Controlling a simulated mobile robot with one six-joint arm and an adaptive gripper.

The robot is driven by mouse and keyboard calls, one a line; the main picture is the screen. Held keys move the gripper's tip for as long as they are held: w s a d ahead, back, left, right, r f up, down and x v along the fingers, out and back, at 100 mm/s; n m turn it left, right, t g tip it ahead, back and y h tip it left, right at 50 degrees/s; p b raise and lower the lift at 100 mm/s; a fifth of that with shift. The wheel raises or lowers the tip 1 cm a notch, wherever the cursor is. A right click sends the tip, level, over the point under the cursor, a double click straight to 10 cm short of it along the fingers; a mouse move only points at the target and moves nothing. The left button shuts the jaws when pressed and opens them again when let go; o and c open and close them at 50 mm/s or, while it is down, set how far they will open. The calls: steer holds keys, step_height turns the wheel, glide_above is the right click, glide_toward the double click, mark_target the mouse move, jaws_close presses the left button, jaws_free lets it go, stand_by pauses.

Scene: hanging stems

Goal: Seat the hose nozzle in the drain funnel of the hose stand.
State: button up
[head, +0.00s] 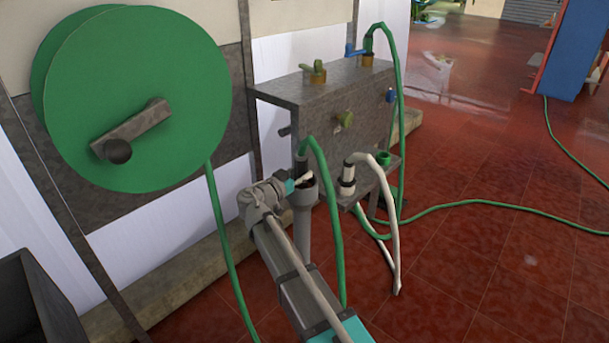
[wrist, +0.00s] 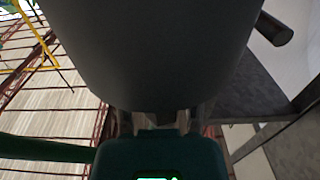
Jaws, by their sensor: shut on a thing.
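The hose nozzle (head: 301,164) is a dark, roughly upright cylinder with a green hose arching from its top. My gripper (head: 303,179) is shut on it, reaching in from the left with pale fingers. The drain funnel (head: 306,201) is a grey cup with a dark mouth on a grey pipe, directly under the nozzle. I cannot tell whether the nozzle's lower end is inside the mouth or just above it. In the wrist view a big dark grey rounded shape fills the top centre, past my fingertips (wrist: 160,122), hiding the contact.
The grey hose stand (head: 325,95) with taps is behind. A white hose with its nozzle (head: 347,178) and a green cup (head: 384,157) are on a side shelf to the right. A green reel (head: 130,95) stands at left. Red tiled floor (head: 480,270) at right is mostly clear.

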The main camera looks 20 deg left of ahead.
steer(key=o, duration=1.2)
steer(key=shift+o, duration=0.2)
steer(key=v, duration=1.2)
steer(key=shift+f, duration=0.1)
